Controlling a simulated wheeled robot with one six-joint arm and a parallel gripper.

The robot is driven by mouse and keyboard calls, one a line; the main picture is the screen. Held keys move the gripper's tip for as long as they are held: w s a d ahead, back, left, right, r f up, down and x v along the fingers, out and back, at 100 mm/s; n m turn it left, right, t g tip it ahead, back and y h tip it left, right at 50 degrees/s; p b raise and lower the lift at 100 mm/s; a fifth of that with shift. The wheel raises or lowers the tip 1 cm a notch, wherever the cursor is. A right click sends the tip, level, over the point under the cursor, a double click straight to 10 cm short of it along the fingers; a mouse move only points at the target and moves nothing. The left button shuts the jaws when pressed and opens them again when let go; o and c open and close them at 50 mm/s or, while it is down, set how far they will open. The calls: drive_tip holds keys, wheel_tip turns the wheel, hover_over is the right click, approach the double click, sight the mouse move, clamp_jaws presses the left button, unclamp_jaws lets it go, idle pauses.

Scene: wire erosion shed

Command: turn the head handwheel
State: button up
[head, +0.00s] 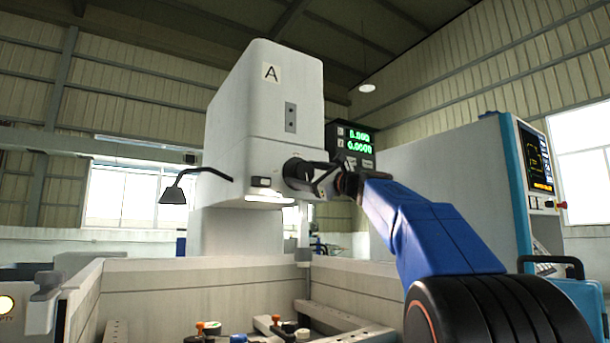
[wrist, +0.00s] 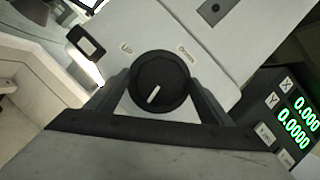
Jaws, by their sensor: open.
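The head handwheel (head: 294,170) is a black round knob low on the front of the white machine head marked A (head: 262,105). In the wrist view the handwheel (wrist: 163,75) faces me, with a white pointer line slanting to its lower left. Small labels stand above it on both sides; the left one seems to read LED. My gripper (head: 318,178) is at the handwheel in the head view. In the wrist view my gripper (wrist: 160,88) is open, one dark finger on each side of the handwheel. I cannot tell whether the fingers touch it.
A readout (head: 356,142) with green digits near zero is right of the head; it also shows in the wrist view (wrist: 290,120). A lamp (head: 174,193) on a bent arm is at left. A pale tank wall (head: 200,285) is below. A control cabinet (head: 450,185) stands right.

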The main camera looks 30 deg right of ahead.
drive_tip(key=c, duration=1.1)
drive_tip(key=shift+o, duration=0.2)
drive_tip(key=shift+n, duration=0.3)
drive_tip(key=n+g+y, duration=0.1)
drive_tip(key=n, duration=0.2)
drive_tip(key=n+g, duration=0.1)
drive_tip(key=n, duration=0.2)
drive_tip(key=shift+d+r+g+y, duration=0.15)
drive_tip(key=shift+g+y, duration=0.15)
drive_tip(key=shift+y, duration=0.1)
drive_tip(key=n+g, duration=0.1)
drive_tip(key=n, duration=0.4)
drive_tip(key=shift+r+g, duration=0.1)
drive_tip(key=shift+g, duration=0.3)
drive_tip(key=n+g+h, duration=0.1)
drive_tip(key=n, duration=0.3)
drive_tip(key=shift+r+n+g+h, duration=0.1)
drive_tip(key=shift+n+g+h, duration=0.8)
drive_tip(key=shift+n, duration=1)
